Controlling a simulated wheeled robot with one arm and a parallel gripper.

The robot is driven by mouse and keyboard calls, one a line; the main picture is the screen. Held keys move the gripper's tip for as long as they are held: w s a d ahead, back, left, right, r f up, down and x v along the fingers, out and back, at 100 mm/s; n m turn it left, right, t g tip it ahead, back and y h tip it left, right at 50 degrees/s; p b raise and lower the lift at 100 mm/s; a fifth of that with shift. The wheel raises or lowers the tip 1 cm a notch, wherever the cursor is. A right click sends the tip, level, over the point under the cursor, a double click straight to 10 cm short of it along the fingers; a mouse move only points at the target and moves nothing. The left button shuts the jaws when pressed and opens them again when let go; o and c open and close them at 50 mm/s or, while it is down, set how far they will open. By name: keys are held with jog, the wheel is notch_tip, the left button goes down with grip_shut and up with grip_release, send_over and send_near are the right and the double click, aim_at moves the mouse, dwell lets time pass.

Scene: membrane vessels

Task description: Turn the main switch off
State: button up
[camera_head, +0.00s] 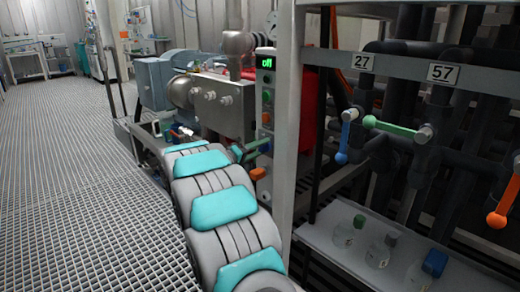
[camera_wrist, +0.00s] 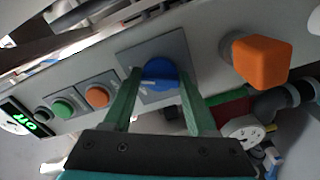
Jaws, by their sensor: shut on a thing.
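The main switch is a round blue knob (camera_wrist: 160,74) on a grey square plate in the wrist view. My gripper (camera_wrist: 160,82) has one green finger on each side of the knob and is shut on it. In the head view my gripper (camera_head: 252,148) is at the lower part of the narrow control panel (camera_head: 265,80), and the blue knob is hidden there. A small display (camera_head: 265,62) at the panel's top shows green lettering that looks like "off". The display (camera_wrist: 24,123) also shows in the wrist view, tilted.
A green button (camera_wrist: 62,107) and an orange button (camera_wrist: 97,96) sit between display and knob. An orange block-shaped handle (camera_wrist: 260,60) juts out close beyond the knob. A grey post (camera_head: 288,110) stands right of the panel. Grated floor (camera_head: 80,180) at left is free.

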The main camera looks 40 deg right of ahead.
jog(key=n, duration=0.2)
jog(key=n+p, duration=0.1)
jog(key=n, duration=0.1)
jog(key=n+p, duration=0.1)
jog(key=shift+r+n, duration=0.25)
jog(key=shift+n, duration=0.15)
jog(key=n+p, duration=0.2)
jog(key=shift+n, duration=0.3)
jog(key=shift+f+n+p, duration=0.2)
jog(key=shift+n+p, duration=0.85)
jog(key=shift+n, duration=0.35)
jog(key=o, duration=1.4)
jog(key=shift+c, duration=0.2)
jog(key=a, duration=0.7)
jog(key=shift+s+a+b, duration=0.3)
jog(key=shift+a+b, duration=0.05)
jog(key=shift+a, duration=0.05)
